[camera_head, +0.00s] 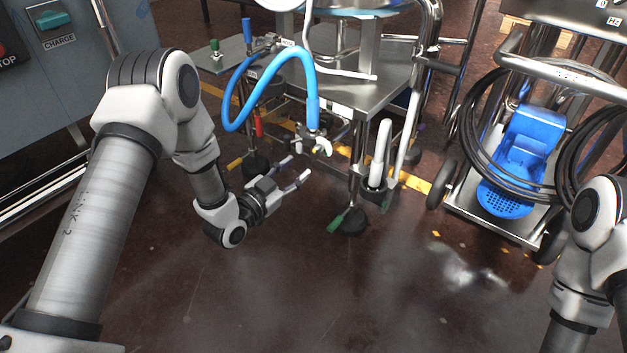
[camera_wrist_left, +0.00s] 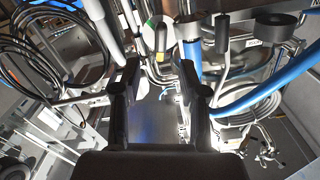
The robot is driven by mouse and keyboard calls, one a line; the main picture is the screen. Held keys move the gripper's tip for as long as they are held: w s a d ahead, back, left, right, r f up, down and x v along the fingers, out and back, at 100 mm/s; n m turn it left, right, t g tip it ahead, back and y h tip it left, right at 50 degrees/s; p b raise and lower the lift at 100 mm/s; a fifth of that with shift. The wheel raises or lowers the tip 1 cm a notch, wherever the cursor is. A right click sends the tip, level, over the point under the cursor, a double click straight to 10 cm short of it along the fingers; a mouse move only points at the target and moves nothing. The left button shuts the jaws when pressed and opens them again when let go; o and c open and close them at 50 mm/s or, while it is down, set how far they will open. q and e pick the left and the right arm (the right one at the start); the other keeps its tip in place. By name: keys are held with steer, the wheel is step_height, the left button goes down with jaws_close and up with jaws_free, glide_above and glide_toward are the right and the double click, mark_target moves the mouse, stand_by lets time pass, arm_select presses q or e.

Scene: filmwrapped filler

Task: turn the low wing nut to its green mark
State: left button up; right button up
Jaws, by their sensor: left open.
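A pale wing-shaped part (camera_head: 324,146), which looks like the low wing nut, sits below the lower end of the blue hose (camera_head: 312,100). My left gripper (camera_head: 298,168) is open and empty, with its fingers pointing right, a little below and left of that part. In the left wrist view the open fingers (camera_wrist_left: 160,76) frame a gap with nothing between them. Beyond the fingertips is a round fitting (camera_wrist_left: 160,35) with small green and yellow patches beside it. I cannot tell which patch is the green mark. My right gripper is out of view.
A steel cart table (camera_head: 385,85) with pipes and legs stands behind the gripper. A trolley with a blue part (camera_head: 525,150) and black hoses is farther right. The front floor is clear.

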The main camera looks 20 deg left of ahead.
mark_target(313, 154)
arm_select(q)
steer(key=b+x, duration=0.3)
steer(key=x, duration=0.3)
steer(key=shift+w+d, duration=0.15)
steer(key=shift+w, duration=0.25)
steer(key=shift+w+d+r, duration=0.1)
steer(key=shift+w, duration=0.3)
jaws_close()
